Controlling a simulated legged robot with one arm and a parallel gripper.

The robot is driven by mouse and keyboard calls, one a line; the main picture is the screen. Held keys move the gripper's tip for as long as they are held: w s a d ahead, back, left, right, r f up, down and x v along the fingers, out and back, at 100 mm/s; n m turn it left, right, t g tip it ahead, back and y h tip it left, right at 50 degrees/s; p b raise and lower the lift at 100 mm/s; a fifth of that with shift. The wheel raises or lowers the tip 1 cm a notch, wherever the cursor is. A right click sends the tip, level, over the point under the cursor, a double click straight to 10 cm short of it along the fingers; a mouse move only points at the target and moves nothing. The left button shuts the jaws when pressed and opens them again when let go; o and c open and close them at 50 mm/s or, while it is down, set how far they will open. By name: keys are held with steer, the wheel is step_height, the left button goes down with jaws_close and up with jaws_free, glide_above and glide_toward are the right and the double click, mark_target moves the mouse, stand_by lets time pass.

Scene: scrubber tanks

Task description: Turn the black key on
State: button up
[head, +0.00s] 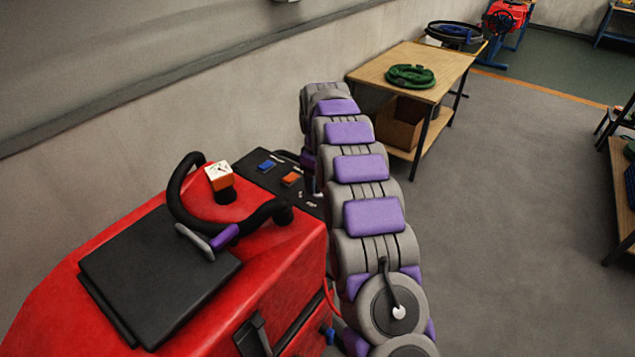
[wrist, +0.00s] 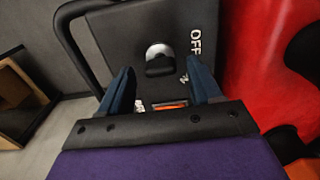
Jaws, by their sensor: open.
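The black key (wrist: 160,66) sits in a round silver lock on a black control panel (wrist: 185,20) in the wrist view. White letters reading OFF are printed to the right of the key. My gripper (wrist: 160,72) is open, with one dark blue finger on each side of the key in the picture. The fingers look apart from the key; I cannot tell the depth gap. In the head view the black panel (head: 262,185) is on the red scrubber (head: 270,270); my arm hides the key and my gripper there.
A blue switch (head: 267,166) and an orange switch (head: 291,179) are on the panel. A black handlebar (head: 185,200) stands left of it. A black tube (wrist: 68,35) runs along the panel's left edge.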

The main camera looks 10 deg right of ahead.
steer(key=shift+f, duration=0.35)
steer(key=shift+c, duration=0.2)
steer(key=c, duration=1)
steer(key=shift+m, duration=0.3)
steer(key=shift+s+r+m+p, duration=0.1)
steer(key=shift+m+p, duration=0.85)
steer(key=shift+m, duration=0.05)
steer(key=m+p, duration=0.1)
steer(key=m, duration=0.2)
steer(key=shift+m+p, duration=0.3)
steer(key=shift+p, duration=0.1)
steer(key=m+p, duration=0.2)
steer(key=m, duration=0.3)
steer(key=shift+m, duration=0.3)
